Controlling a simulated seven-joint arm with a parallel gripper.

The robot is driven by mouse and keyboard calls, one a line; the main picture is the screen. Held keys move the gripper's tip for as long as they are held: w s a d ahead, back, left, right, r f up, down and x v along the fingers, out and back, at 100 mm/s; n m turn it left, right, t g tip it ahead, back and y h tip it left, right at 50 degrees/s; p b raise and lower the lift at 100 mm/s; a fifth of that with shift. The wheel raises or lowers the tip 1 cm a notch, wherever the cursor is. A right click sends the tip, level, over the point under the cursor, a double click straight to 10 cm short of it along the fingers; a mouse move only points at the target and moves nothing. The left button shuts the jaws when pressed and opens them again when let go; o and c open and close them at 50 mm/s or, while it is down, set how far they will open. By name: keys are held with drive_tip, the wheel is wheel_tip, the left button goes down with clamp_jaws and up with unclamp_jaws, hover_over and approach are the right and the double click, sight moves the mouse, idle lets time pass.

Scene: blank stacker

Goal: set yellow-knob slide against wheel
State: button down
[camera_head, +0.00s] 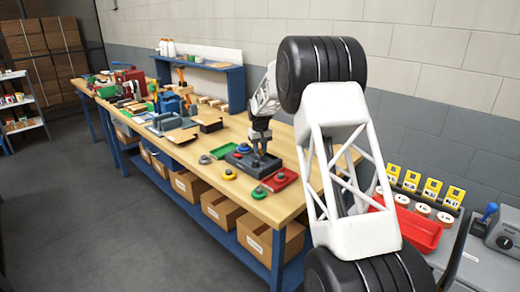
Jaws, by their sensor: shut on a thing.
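My gripper (259,163) points down over a dark, flat fixture (240,159) near the front edge of the wooden bench. Its fingers are shut on a small part at the fixture. The fingers hide most of that part, so I cannot make out its knob colour. A small yellow round piece (229,174) lies in front of the fixture, to the left of the gripper. I cannot pick out the slide or the wheel for sure at this size.
A red tray (280,180) lies right of the fixture and a green tray (223,151) left of it. A grey round piece (204,159) is near the green tray. Tools and boards crowd the bench's far end. My arm covers the bench's right end.

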drive_tip(key=shift+w+a, duration=1.2)
drive_tip(key=c, duration=0.9)
unclamp_jaws()
drive_tip(key=shift+r, duration=0.2)
drive_tip(key=shift+r, duration=3.7)
